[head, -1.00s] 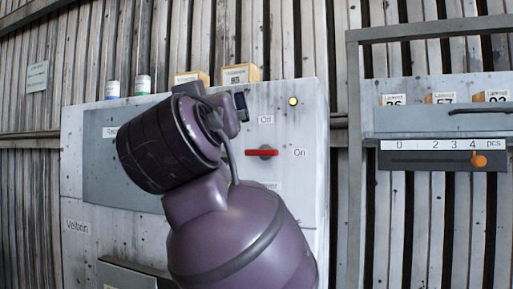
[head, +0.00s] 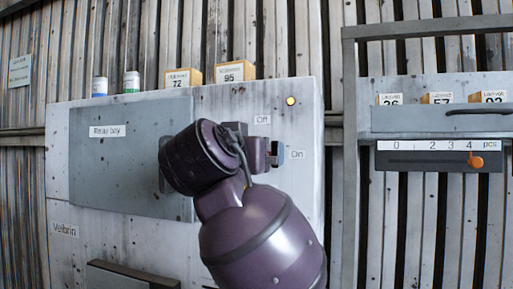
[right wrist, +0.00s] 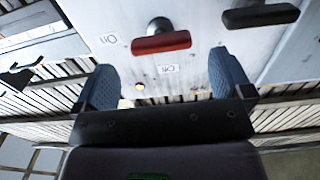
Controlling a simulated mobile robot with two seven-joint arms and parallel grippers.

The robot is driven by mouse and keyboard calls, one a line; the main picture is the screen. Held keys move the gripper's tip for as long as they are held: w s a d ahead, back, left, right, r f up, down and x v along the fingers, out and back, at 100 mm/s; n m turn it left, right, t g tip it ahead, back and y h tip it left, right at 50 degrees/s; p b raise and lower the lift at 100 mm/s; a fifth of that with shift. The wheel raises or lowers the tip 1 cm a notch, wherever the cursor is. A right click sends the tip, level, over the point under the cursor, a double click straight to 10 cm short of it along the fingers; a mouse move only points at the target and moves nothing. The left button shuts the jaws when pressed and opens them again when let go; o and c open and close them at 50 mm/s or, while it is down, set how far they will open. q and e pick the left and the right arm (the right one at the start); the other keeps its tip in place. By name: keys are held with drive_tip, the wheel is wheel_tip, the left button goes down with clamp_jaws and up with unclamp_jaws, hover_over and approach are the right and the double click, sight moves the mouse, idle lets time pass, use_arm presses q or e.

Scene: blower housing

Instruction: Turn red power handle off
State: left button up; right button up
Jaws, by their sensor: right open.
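The red power handle (right wrist: 162,43) shows in the right wrist view as a level bar on a dark round knob. One end faces the "On" label (right wrist: 110,40); the "Off" label (right wrist: 168,68) lies off its long side. My right gripper (right wrist: 166,76) is open, its two blue fingers apart on either side of the handle's line, with the handle beyond the tips. No contact shows. In the head view my right gripper (head: 268,150) is at the panel, below the "Off" label (head: 262,119), and its arm hides the handle. My left gripper is not in view.
The grey cabinet (head: 95,250) has a "Relay bay" door (head: 110,165) left of my right arm and a lit yellow lamp (head: 291,101) at upper right. A dark door handle (right wrist: 260,15) shows near the fingers. A shelf with an orange slider (head: 476,161) stands right.

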drive_tip(key=shift+p+x, duration=0.45)
drive_tip(key=shift+x, duration=1.65)
drive_tip(key=c, duration=0.9)
